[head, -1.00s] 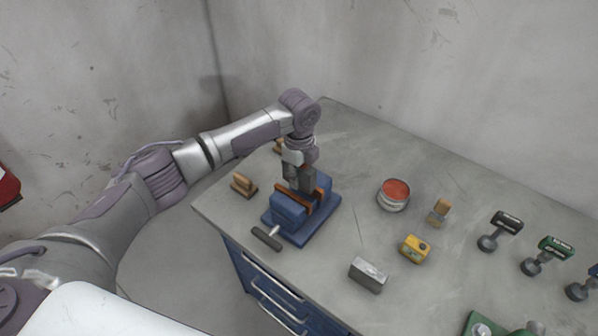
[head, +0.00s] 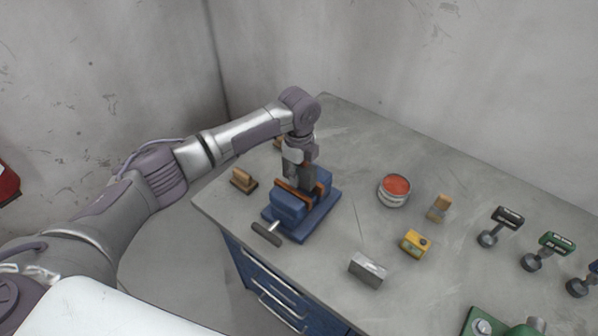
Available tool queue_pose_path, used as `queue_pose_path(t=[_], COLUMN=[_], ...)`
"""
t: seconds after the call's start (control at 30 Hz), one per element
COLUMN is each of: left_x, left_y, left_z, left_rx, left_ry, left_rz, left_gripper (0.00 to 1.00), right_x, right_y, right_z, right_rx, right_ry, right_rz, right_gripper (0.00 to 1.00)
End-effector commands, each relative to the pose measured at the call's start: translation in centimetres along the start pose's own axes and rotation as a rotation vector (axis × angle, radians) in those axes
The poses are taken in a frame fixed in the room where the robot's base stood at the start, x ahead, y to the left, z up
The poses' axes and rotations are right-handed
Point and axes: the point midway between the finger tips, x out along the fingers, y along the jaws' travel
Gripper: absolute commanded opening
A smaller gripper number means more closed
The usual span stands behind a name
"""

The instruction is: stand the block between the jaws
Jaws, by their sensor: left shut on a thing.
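A blue vise (head: 288,206) with orange-brown jaw faces stands near the left corner of the workbench, its screw handle (head: 267,234) toward the front. My left gripper (head: 299,172) points down directly over the vise jaws. It is shut on a small grey block (head: 303,182), whose lower part is at the gap between the jaws. The fingers and the near jaw hide part of the block, so I cannot tell whether it touches the vise. My right gripper is not in view.
A grey metal block (head: 368,270), yellow box (head: 415,243), red-topped tin (head: 394,190) and wooden brush (head: 439,208) lie right of the vise. Another wooden brush (head: 243,180) is at its left. Bare bench lies between.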

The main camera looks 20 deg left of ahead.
Motion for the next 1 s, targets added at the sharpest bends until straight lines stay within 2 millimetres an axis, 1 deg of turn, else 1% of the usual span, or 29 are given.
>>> queue_pose_path(t=[0.03, 0.47, 0.5, 0.63, 0.67, 0.87, 0.9, 1.0], left_x=[-0.2, 0.9, 0.8, 0.9, 0.9, 1.1, 1.4, 1.1], left_y=[-0.2, -0.2, -0.2, -0.1, -0.1, -0.1, 0.2, 0.1], left_z=[0.0, 0.0, 0.0, 0.0, 0.0, 0.0, 0.0, 0.0], left_rx=[0.0, 0.0, 0.0, 0.0, 0.0, 0.0, 0.0, 0.0], left_ry=[0.001, 0.001, 0.001, 0.001, 0.001, 0.0, 0.0, 0.0], left_rz=[-0.006, -0.006, -0.006, -0.005, -0.004, -0.002, 0.005, 0.003], left_gripper=[0.0, 0.0, 0.36, 0.57, 0.6, 0.6, 0.6, 0.6], right_x=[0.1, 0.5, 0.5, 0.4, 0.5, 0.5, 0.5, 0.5], right_y=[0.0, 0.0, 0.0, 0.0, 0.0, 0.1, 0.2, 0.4], right_z=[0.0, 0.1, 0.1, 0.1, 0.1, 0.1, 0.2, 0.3], right_rx=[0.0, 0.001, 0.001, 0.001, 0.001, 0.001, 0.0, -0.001], right_ry=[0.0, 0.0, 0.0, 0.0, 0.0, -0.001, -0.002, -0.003], right_rz=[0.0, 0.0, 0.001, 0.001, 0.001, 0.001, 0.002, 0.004], right_gripper=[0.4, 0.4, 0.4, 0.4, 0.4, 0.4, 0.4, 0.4])
